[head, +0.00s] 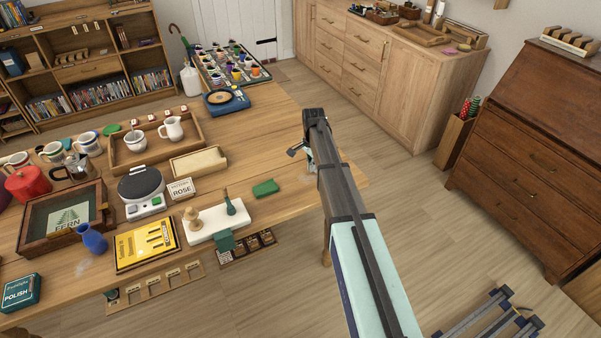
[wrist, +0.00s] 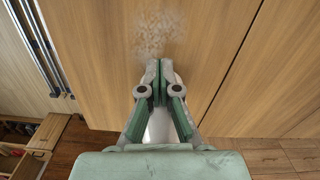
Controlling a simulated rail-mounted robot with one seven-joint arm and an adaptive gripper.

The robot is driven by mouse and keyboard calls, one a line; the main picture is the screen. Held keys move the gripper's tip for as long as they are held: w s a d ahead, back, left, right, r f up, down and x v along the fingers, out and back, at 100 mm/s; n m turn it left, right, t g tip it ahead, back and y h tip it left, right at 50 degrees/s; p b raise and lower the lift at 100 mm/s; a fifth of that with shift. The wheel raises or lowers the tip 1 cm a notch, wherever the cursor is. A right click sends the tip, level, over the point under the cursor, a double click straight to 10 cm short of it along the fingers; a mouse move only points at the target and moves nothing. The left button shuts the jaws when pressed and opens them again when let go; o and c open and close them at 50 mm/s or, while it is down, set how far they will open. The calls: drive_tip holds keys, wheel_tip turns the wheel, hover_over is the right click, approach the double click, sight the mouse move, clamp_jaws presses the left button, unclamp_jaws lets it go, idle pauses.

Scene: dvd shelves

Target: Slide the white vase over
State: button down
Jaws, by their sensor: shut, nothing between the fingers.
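My gripper (wrist: 159,78) is shut, its fingertips together low over the wooden table. It also shows in the head view (head: 300,150) at the table's right part, mostly hidden by my arm. A smooth white object, likely the white vase (wrist: 160,127), shows between the finger linkages in the wrist view. The fingers and gripper body hide most of it, and I cannot tell whether they touch it. My arm hides that spot in the head view. A pale speckled patch (wrist: 160,33) marks the table just beyond the fingertips.
A green block (head: 265,188) and a white board (head: 217,220) lie left of my gripper. A blue vase (head: 92,239) stands farther left beside a yellow book (head: 146,244). A white pitcher (head: 171,129) stands in a wooden tray. The table's right edge is close to my gripper.

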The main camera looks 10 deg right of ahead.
drive_tip(key=w+d, duration=0.1)
drive_tip(key=d, duration=0.1)
drive_tip(key=w+d, duration=0.1)
drive_tip(key=d, duration=0.2)
drive_tip(key=w+d, duration=0.1)
drive_tip(key=d, duration=0.1)
drive_tip(key=shift+w+d+b, duration=0.2)
drive_tip(key=shift+d+b, duration=0.1)
drive_tip(key=shift+s+a, duration=0.1)
